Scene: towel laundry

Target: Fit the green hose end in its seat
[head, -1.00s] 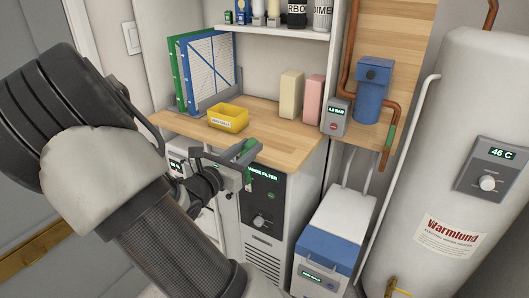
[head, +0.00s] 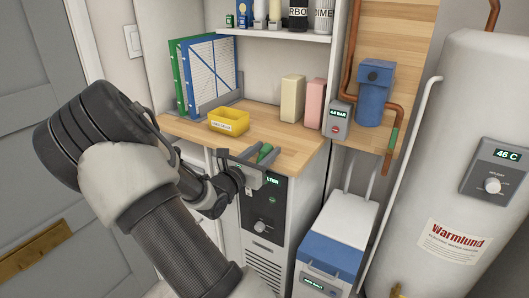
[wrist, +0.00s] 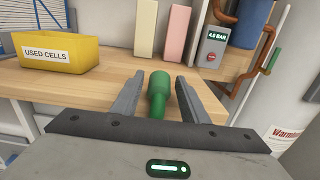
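The green hose end (wrist: 158,98) shows in the wrist view between the two grey fingers of my gripper (wrist: 158,84), near the front edge of the counter. A narrow gap shows on each side of it, so the fingers are open around it and do not appear to touch it. In the head view the green hose end (head: 264,152) shows partly, between the fingers of my gripper (head: 258,158) at the counter's front edge. Its lower part is hidden by my gripper.
A blue-lidded box (head: 330,255) and the white water heater (head: 455,150) stand right. The counter's middle is clear.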

